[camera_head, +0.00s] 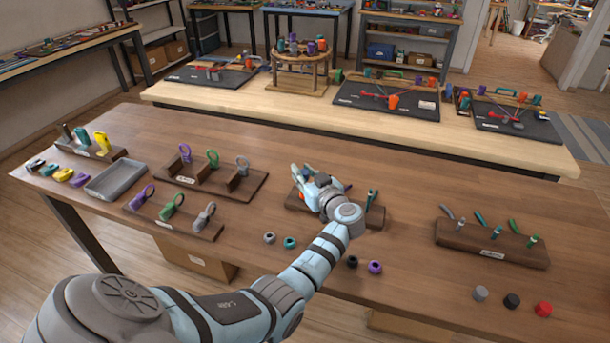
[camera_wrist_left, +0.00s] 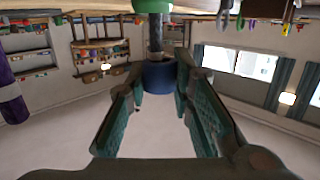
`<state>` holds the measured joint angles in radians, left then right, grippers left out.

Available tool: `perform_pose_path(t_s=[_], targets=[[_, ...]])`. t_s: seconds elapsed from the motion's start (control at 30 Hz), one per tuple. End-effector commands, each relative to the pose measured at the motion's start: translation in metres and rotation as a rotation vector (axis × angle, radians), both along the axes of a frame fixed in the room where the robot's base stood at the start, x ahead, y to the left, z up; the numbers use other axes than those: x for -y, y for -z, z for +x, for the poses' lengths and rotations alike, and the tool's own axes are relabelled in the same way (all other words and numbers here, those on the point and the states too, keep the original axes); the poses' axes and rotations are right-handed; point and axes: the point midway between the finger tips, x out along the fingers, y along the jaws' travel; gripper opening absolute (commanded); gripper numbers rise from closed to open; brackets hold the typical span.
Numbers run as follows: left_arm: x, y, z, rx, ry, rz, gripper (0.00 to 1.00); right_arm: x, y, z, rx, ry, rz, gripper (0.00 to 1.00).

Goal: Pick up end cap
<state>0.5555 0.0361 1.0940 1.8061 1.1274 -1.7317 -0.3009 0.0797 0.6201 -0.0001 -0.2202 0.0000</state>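Three small round caps lie loose at the front right of the table in the head view: grey (camera_head: 480,293), black (camera_head: 512,300) and red (camera_head: 543,309). I cannot tell which one counts as the end cap. My left gripper (camera_head: 308,184) is over the middle wooden rack (camera_head: 374,218), away from these caps, and partly hides the rack. In the left wrist view, a dark blue round piece (camera_wrist_left: 160,74) sits between its two fingertips. A dark rod (camera_wrist_left: 156,37) and a green piece (camera_wrist_left: 151,5) line up with it. Whether the fingers touch the blue piece is unclear. My right gripper is out of view.
Small rings in grey (camera_head: 269,238), teal (camera_head: 290,243), black (camera_head: 352,262) and purple (camera_head: 375,267) lie near my left arm. A rack with several cords (camera_head: 491,244) stands at right. A grey tray (camera_head: 117,180) is at left.

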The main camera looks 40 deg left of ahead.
Motion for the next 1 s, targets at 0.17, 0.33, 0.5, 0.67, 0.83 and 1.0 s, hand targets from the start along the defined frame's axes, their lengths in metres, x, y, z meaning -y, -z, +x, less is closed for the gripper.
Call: perform_pose_path(t_s=[0.17, 0.33, 0.5, 0.67, 0.83, 1.0], targets=[[0.001, 0.0, 0.001, 0.0, 0.002, -0.001, 0.1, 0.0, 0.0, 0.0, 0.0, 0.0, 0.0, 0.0], [0.002, -0.003, 0.001, 0.0, 0.004, -0.002, 0.1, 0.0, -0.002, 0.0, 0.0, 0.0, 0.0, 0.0], [0.002, -0.027, 0.001, 0.002, 0.003, -0.001, 0.1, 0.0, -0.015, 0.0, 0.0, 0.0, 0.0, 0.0], [0.002, -0.083, 0.002, 0.007, 0.003, -0.001, 0.1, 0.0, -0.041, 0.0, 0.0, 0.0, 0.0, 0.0], [0.002, -0.166, 0.001, 0.009, 0.003, -0.001, 0.1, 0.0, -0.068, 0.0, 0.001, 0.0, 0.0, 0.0], [0.002, -0.23, 0.001, 0.006, 0.003, -0.002, 0.1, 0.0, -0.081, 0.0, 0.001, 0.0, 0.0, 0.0]])
